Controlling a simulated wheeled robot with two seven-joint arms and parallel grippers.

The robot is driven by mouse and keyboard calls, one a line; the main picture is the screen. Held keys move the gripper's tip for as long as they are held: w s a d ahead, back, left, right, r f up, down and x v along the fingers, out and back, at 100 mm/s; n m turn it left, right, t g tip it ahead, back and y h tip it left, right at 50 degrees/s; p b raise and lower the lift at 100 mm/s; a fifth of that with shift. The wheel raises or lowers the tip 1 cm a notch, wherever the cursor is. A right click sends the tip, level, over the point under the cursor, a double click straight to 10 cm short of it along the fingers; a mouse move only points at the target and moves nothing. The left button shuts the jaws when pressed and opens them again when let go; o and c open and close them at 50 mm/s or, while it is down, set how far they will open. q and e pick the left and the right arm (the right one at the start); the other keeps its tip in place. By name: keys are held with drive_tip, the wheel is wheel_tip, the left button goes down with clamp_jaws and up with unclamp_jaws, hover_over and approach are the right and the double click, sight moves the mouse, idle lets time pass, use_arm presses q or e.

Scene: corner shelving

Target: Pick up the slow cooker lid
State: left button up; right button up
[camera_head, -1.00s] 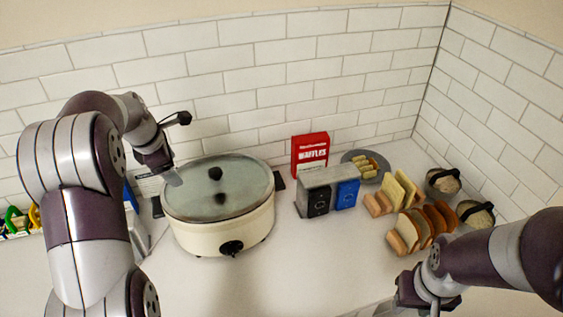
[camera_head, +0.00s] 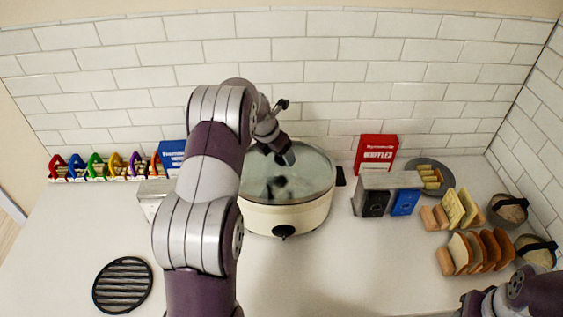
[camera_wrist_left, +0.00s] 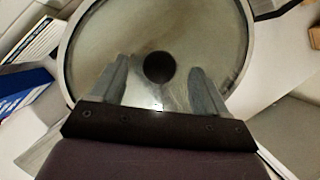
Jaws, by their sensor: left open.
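The slow cooker (camera_head: 287,215) is cream-white and stands on the counter near the back wall. Its round glass lid (camera_head: 312,168) lies on top, with a dark round knob. In the left wrist view the lid (camera_wrist_left: 110,40) fills most of the picture, and the knob (camera_wrist_left: 159,67) shows between my finger tips. My left gripper (camera_head: 286,158) is open above the lid; its fingers (camera_wrist_left: 157,78) stand one to each side of the knob, apart from it in that view. The arm hides part of the cooker's left side. My right gripper is not clearly in view; only my right arm shows at lower right.
A red waffle box (camera_head: 376,154), a toaster (camera_head: 388,181), a plate (camera_head: 441,184) and several bread slices (camera_head: 481,248) stand to the right. A black round grate (camera_head: 122,284) lies at front left. Coloured racks (camera_head: 97,166) line the back left. The front middle counter is clear.

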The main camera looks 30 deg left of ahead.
use_arm(q)
drive_tip(key=shift+w+f, duration=0.1)
drive_tip(key=shift+f, duration=0.3)
drive_tip(key=shift+w+f, duration=0.2)
drive_tip(key=shift+f, duration=0.05)
drive_tip(key=c, duration=0.7)
drive_tip(key=shift+r, duration=0.1)
clamp_jaws()
drive_tip(key=shift+w+r, duration=0.1)
